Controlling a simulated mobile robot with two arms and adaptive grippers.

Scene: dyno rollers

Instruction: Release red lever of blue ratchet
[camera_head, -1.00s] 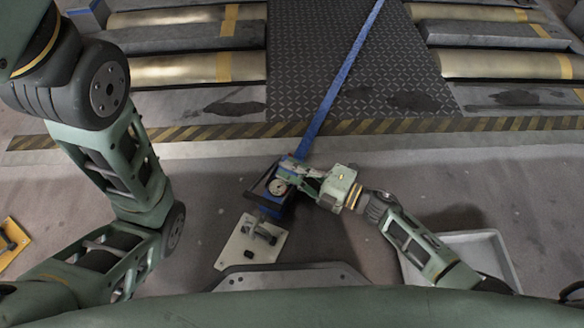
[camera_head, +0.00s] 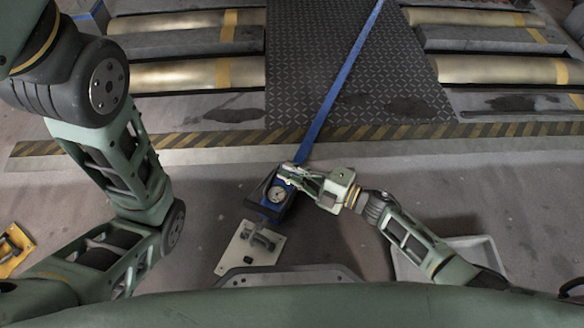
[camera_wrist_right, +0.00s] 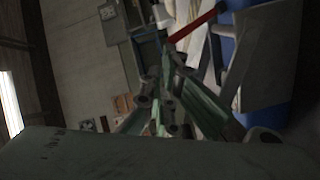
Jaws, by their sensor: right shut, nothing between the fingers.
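The blue ratchet (camera_head: 271,212) lies on the floor in the head view, with a round gauge (camera_head: 277,194) on it and a blue strap (camera_head: 335,90) running from it up over the plate. My right gripper (camera_head: 287,174) is shut and empty at the ratchet's upper end, over where the strap meets it. In the right wrist view, a red lever (camera_wrist_right: 192,27) shows beyond the fingers (camera_wrist_right: 165,75), close to the tips; I cannot tell whether they touch. Blue material (camera_wrist_right: 222,60) stands to its right. My left arm is in the head view at the left, but its gripper is not.
A pale floor plate (camera_head: 250,248) with an anchor sits below the ratchet. Metal rollers (camera_head: 175,73) lie at both sides of the dark tread plate (camera_head: 350,60). A white tray (camera_head: 470,243) is at the lower right, a yellow bracket (camera_head: 14,250) at the left.

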